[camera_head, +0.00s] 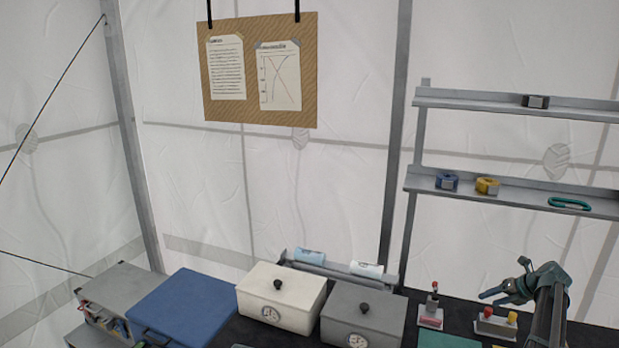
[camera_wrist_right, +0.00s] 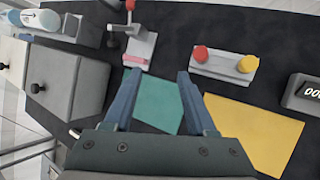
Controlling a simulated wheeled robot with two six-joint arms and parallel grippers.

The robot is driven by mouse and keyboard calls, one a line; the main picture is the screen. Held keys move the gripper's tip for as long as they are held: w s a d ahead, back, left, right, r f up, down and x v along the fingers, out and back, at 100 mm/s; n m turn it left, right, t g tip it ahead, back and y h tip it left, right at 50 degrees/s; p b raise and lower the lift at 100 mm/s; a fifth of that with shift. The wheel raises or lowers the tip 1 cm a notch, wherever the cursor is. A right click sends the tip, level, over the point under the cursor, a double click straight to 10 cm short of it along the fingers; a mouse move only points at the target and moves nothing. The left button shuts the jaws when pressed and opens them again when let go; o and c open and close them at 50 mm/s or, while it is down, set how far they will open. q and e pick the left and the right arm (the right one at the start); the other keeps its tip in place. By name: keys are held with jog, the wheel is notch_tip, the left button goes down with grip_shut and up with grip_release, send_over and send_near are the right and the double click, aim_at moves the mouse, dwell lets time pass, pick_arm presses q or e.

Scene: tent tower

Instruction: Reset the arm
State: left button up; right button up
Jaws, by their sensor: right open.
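My right gripper (camera_head: 502,290) is above the dark table at the right of the head view, with its arm coming up from the lower right. In the right wrist view its two blue fingers (camera_wrist_right: 157,82) are apart with nothing between them. Below and between them lies a green mat (camera_wrist_right: 158,103). A yellow mat (camera_wrist_right: 262,128) lies to the right of the fingers. My left gripper does not show in either view.
A button box (camera_head: 494,324) with red and yellow buttons and a small lever device (camera_head: 431,318) stand near the right gripper. A white box (camera_head: 281,297), a grey box (camera_head: 363,314) and a blue case (camera_head: 187,306) stand to the left. Shelves (camera_head: 505,193) hang behind.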

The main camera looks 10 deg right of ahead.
jog(key=s+a+f+n+g, duration=0.1)
jog(key=a+n, duration=0.6)
jog(key=a, duration=0.4)
jog(key=s+a+f+n+g, duration=0.1)
jog(key=a+n+g, duration=0.1)
jog(key=a+n, duration=0.5)
jog(key=s+a+f+n+g, duration=0.1)
jog(key=a+n, duration=0.6)
jog(key=a, duration=1)
jog(key=shift+s+a+f+n, duration=0.1)
jog(key=shift+s+f+n, duration=0.1)
jog(key=shift+s+n, duration=0.25)
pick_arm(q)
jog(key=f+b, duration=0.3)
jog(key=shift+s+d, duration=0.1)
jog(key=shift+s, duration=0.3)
pick_arm(e)
jog(key=s+a+f+n+g+h, duration=0.1)
jog(key=s+a+f+n, duration=0.1)
jog(key=s+a+n, duration=0.8)
jog(key=s+a+f+n+g+h, duration=0.2)
jog(key=s+a+n, duration=0.7)
jog(key=a, duration=1)
jog(key=n, duration=0.4)
jog(key=shift+s+g, duration=0.3)
jog(key=shift+s, duration=0.05)
